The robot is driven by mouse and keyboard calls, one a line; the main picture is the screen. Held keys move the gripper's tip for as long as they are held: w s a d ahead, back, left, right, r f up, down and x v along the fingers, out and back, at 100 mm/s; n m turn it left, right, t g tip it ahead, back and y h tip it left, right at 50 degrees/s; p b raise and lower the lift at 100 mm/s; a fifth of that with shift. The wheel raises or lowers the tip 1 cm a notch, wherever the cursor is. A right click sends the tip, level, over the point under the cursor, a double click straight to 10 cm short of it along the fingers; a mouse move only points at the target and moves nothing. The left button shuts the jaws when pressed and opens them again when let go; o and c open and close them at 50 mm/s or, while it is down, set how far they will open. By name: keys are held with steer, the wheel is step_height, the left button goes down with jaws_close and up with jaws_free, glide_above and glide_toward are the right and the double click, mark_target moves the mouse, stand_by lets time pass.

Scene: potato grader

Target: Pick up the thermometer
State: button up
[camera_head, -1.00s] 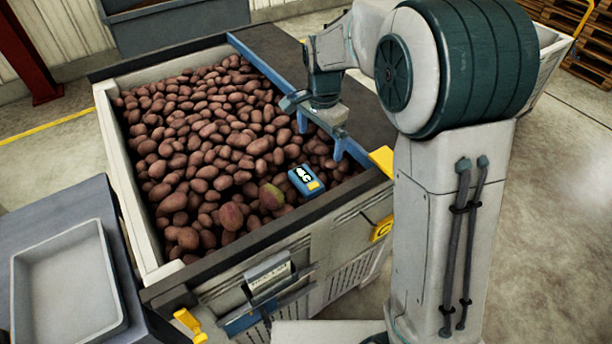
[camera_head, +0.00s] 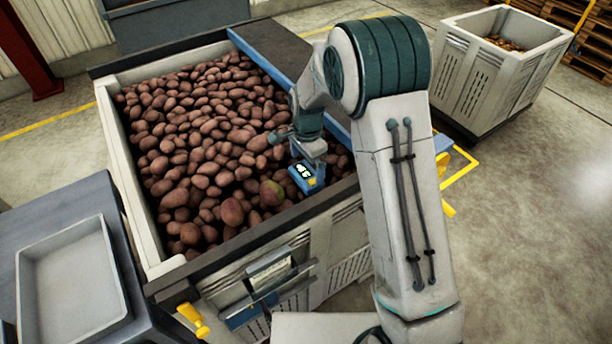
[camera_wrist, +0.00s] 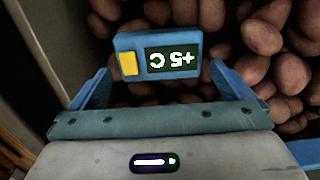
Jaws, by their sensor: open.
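The thermometer (camera_head: 303,174) is a small blue box with a dark display and a yellow patch. It lies on the potatoes near the front right of the bin. In the wrist view the thermometer (camera_wrist: 158,55) shows "+5 C" upside down. My gripper (camera_head: 309,168) is over it, pointing down. The wrist view shows the blue fingers of my gripper (camera_wrist: 159,68) spread apart, with one fingertip off each end of the thermometer. I see small gaps at both ends. How far the fingertips are above it is hard to tell.
Potatoes (camera_head: 195,125) fill the bin (camera_head: 130,190) around the thermometer. The bin's dark front rim (camera_head: 250,235) is close to it, and a blue rail (camera_head: 262,70) runs along the right. A grey tray (camera_head: 72,280) sits at left. Another pale bin (camera_head: 490,85) stands behind.

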mark_target(306, 174)
step_height(306, 174, down, 4)
steer(key=shift+s+a+f+p, duration=0.1)
steer(key=shift+a+p, duration=0.05)
steer(key=shift+p, duration=0.3)
steer(key=c, duration=0.8)
